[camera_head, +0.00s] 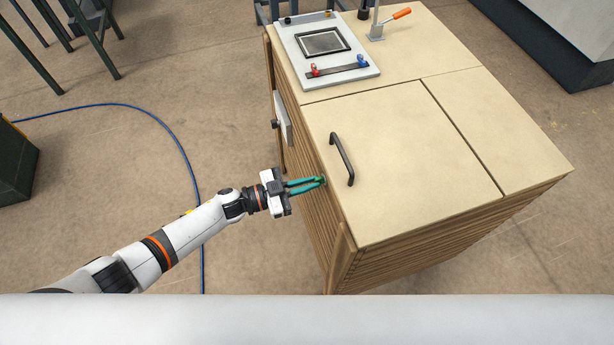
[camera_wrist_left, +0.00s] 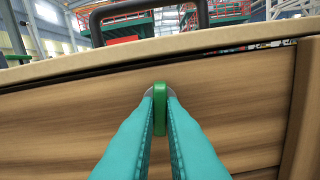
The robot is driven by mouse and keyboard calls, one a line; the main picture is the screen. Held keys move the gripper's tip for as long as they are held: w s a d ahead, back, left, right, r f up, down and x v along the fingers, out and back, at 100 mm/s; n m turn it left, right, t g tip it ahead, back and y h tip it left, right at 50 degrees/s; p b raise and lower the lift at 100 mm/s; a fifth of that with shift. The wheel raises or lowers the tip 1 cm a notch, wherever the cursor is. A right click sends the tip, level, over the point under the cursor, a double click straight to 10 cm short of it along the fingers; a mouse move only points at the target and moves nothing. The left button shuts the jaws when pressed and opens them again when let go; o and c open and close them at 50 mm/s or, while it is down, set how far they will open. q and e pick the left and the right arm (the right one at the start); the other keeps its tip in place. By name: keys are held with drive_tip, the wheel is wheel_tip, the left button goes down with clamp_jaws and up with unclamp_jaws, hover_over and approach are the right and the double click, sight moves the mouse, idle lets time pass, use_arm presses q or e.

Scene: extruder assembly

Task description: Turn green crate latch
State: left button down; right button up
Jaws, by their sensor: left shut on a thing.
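The wooden crate (camera_head: 375,140) stands with its slatted side facing my left arm. The green latch (camera_wrist_left: 160,108) sits on that side, just under the lid edge, and stands upright in the left wrist view. My left gripper (camera_head: 322,181) reaches it from the left in the head view; it also shows in the left wrist view (camera_wrist_left: 160,92). Its teal fingers are shut on the latch, one on each side, and hide part of it. In the head view the latch is mostly hidden by the fingertips. My right gripper is not in view.
A black handle (camera_head: 342,158) stands up from the closed lid (camera_head: 400,150) near the latch. A white panel (camera_head: 315,55) with red and blue fittings and an orange-handled clamp (camera_head: 400,14) are at the far end. A blue cable (camera_head: 175,140) lies on the floor.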

use_arm(q)
drive_tip(key=c, duration=1.8)
unclamp_jaws()
drive_tip(key=shift+n, duration=0.4)
drive_tip(key=shift+c, duration=0.2)
drive_tip(key=o, duration=0.3)
drive_tip(key=v, duration=0.6)
drive_tip(key=shift+p, duration=0.35)
